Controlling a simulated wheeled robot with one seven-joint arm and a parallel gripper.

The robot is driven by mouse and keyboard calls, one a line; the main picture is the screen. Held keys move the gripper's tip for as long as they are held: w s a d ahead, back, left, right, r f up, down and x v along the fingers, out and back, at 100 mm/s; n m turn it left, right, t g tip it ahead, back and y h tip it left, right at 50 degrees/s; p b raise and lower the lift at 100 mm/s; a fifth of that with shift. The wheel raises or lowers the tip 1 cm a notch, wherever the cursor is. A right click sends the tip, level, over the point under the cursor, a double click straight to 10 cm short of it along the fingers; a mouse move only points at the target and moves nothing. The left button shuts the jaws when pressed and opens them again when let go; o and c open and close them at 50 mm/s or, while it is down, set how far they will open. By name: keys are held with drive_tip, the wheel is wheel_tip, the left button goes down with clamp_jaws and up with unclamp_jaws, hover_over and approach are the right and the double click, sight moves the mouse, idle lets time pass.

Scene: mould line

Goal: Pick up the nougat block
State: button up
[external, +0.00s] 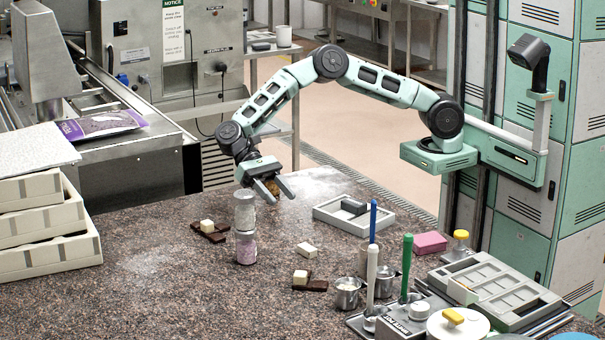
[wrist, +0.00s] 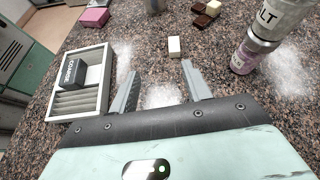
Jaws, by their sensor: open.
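A small cream-white block, which I take to be the nougat block (external: 307,250), lies alone on the speckled stone table. In the wrist view the nougat block (wrist: 174,47) lies beyond my fingertips, roughly in line with the gap between them. My gripper (external: 281,197) is open above the table, behind and left of the block in the external view. In the wrist view the jaws of my gripper (wrist: 161,72) are apart with nothing between them. A tan patch shows by the jaws in the external view; I cannot tell what it is.
A pale jar (external: 245,209) stands on a pink jar (external: 246,248), close to my gripper. Dark chocolate pieces with white cubes lie at left (external: 210,233) and in front (external: 310,285). A grey tray (wrist: 63,112) and pink block (external: 430,243) stand at right in the external view.

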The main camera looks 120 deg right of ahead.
drive_tip(key=shift+m+t+y, duration=0.4)
drive_tip(key=shift+m, duration=0.4)
drive_tip(key=d, duration=0.1)
drive_tip(key=w+d+f, duration=0.1)
drive_tip(key=d, duration=0.1)
drive_tip(key=shift+w+d+f, duration=0.35)
drive_tip(key=shift+w+f, duration=0.05)
drive_tip(key=shift+a+f, duration=0.1)
drive_tip(key=p, duration=0.3)
approach(302, 244)
drive_tip(key=x, duration=0.4)
drive_tip(key=shift+s+f, duration=0.15)
drive_tip(key=shift+s, duration=0.1)
drive_tip(key=p+x, duration=0.1)
drive_tip(key=x, duration=0.4)
drive_tip(key=shift+w+a, duration=0.2)
drive_tip(key=c, duration=1)
